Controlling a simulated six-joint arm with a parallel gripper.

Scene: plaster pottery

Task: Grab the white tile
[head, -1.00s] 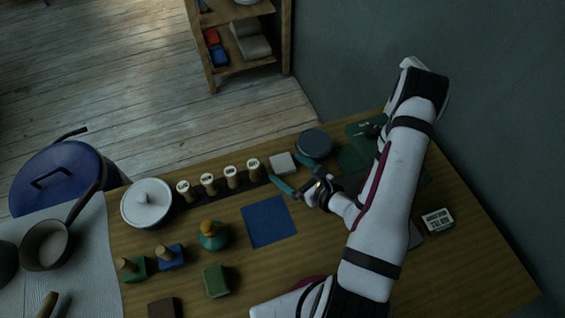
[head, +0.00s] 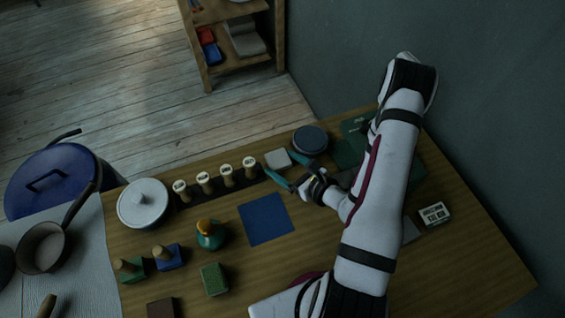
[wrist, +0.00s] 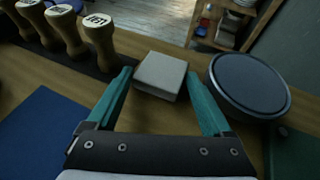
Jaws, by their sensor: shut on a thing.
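The white tile (head: 277,158) is a small pale square block on the wooden table, at the right end of the row of stamps. In the wrist view the tile (wrist: 161,75) sits between the tips of my two teal fingers, one at its left side and one at its right. My gripper (head: 279,162) reaches it from the near right and is shut on it. The tile looks low at the table; I cannot tell whether it is lifted. The wrist view shows my gripper (wrist: 159,76) with little gap beside the tile.
Wooden stamps (wrist: 104,40) stand close to the left. A dark round lidded pot (wrist: 249,85) is close to the right. A blue square mat (head: 266,219) lies on the near side. A white lidded jar (head: 143,204) stands farther left. A shelf (head: 238,62) stands beyond the table.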

